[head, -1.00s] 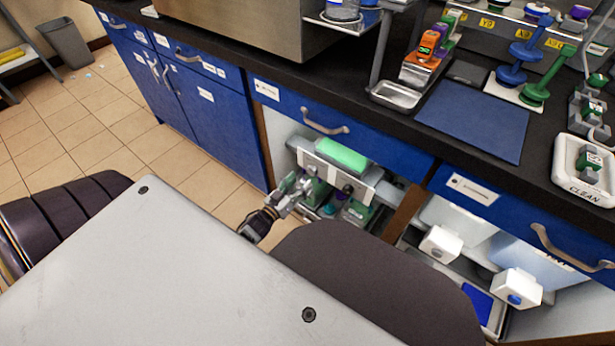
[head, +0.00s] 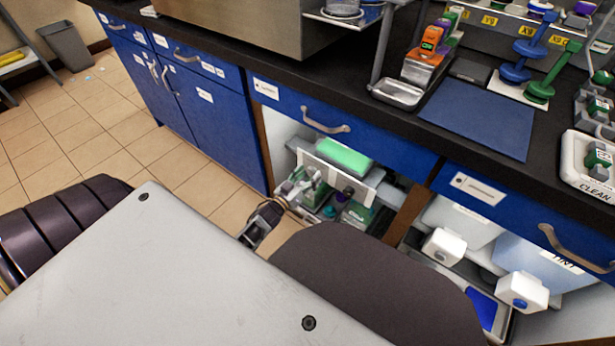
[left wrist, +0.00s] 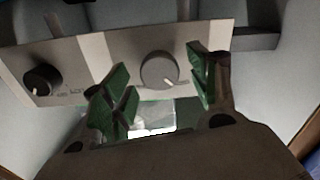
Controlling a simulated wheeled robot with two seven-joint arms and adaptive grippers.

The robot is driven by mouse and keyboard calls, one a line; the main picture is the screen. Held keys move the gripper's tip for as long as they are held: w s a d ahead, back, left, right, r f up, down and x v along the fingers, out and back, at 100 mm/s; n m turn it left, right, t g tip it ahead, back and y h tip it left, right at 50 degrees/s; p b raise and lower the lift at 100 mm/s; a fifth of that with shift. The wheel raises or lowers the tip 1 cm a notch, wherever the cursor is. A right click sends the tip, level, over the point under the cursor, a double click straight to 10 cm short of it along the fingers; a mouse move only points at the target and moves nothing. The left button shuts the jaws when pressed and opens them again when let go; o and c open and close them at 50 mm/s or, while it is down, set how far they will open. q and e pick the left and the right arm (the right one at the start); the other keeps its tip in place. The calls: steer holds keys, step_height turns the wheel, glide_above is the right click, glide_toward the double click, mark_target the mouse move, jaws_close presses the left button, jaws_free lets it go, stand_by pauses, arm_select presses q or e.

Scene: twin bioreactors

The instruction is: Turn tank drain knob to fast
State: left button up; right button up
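A pale control panel (left wrist: 120,62) carries a grey round knob (left wrist: 158,70) with a white pointer mark toward the lower right, and a black knob (left wrist: 42,78) at the left. The lettering is too blurred to read, so I cannot tell which is the tank drain knob. My left gripper (left wrist: 158,62) is open, its green-padded fingers on either side of the grey knob; contact cannot be told. In the head view, the left gripper (head: 305,180) is at the panel's left part, inside the open space under the counter. My right gripper is not in view.
A green block (head: 343,154) sits above the panel. A blue drawer front (head: 340,128) with a handle overhangs the open bay. White-capped containers (head: 443,246) stand in the bay to the right.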

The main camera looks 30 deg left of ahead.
arm_select(q)
steer(key=c, duration=0.9)
steer(key=shift+c, duration=0.2)
